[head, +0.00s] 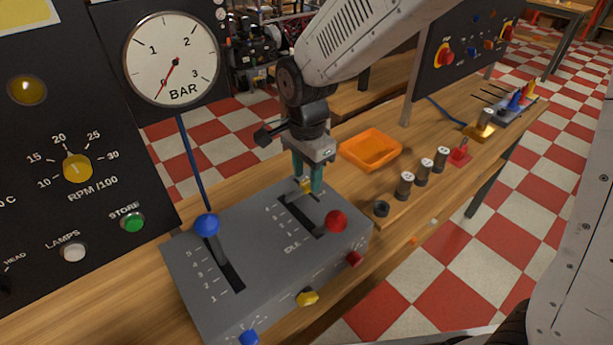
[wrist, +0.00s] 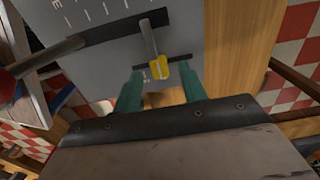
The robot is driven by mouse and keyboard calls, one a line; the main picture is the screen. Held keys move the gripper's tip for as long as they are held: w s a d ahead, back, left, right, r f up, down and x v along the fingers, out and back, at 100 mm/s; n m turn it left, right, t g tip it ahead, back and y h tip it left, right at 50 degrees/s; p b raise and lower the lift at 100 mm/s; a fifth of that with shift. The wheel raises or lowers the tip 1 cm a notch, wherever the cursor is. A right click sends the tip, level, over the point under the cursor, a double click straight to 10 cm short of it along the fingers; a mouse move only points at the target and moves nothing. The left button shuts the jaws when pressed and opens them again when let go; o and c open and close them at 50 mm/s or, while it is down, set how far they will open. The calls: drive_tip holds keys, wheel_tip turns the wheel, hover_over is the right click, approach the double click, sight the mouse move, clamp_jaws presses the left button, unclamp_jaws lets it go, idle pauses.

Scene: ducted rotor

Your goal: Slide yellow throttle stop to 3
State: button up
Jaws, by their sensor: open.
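The yellow-tipped stop (head: 307,185) stands at the far end of the right slot on the grey lever box. In the wrist view its yellow tip (wrist: 159,71) sits on a pale stalk, between the two teal fingertips. My gripper (head: 308,180) points down over it, open, with a finger on each side; it also shows in the wrist view (wrist: 161,80). I see gaps beside the tip.
On the lever box (head: 190,265), a red-knobbed lever (head: 336,221) stands near the right slot and a blue-knobbed lever (head: 207,224) at the left slot. Yellow (head: 307,297), blue (head: 249,337) and red (head: 355,258) knobs project in front. An orange tray (head: 346,151) lies behind.

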sight(308, 184)
wheel_tip(308, 184, up, 6)
drive_tip(key=shift+r, duration=0.25)
idle(0.4)
drive_tip(key=shift+s+d+f+n, duration=0.1)
drive_tip(key=shift+s+n, duration=0.15)
drive_tip(key=shift+n, duration=0.65)
drive_tip(key=s+d+r+n, duration=0.3)
drive_tip(key=s+d+n, duration=0.1)
drive_tip(key=s+d, duration=0.6)
drive_tip(key=s+d+r+n+t, duration=0.1)
drive_tip(key=s+d+r+n, duration=0.3)
drive_tip(key=s+d, duration=0.7)
drive_tip(key=shift+d+r+n, duration=0.15)
drive_tip(key=shift+d+n, duration=0.55)
drive_tip(key=shift+c, duration=0.2)
idle(0.7)
